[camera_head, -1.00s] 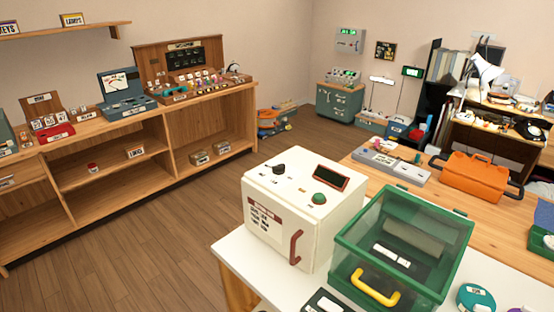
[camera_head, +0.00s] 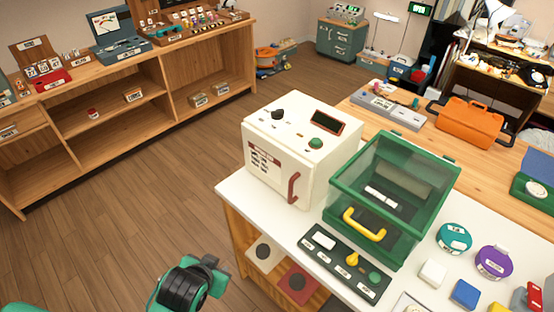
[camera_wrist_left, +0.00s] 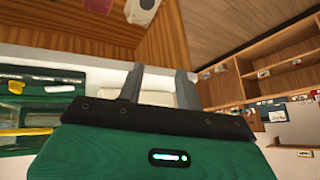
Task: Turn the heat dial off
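A cream box-shaped appliance (camera_head: 275,170) with a red handle stands on the white counter. Its top has a black knob (camera_head: 278,114), a dark display (camera_head: 328,122) and a green button (camera_head: 316,143). A dark control panel (camera_head: 330,264) in front of the green case carries a yellow knob (camera_head: 352,259) and small labels. The labels are too small to read, so I cannot tell which knob is the heat dial. My left gripper shows in the left wrist view (camera_wrist_left: 159,77), its two fingers apart, with a pale surface beyond. My right gripper is out of view.
A green clear-walled case (camera_head: 395,190) with a yellow handle stands beside the cream appliance. Round teal (camera_head: 454,238) and purple (camera_head: 494,261) items and small blocks lie at the right. Wooden shelves (camera_head: 120,110) line the left wall; open floor lies between.

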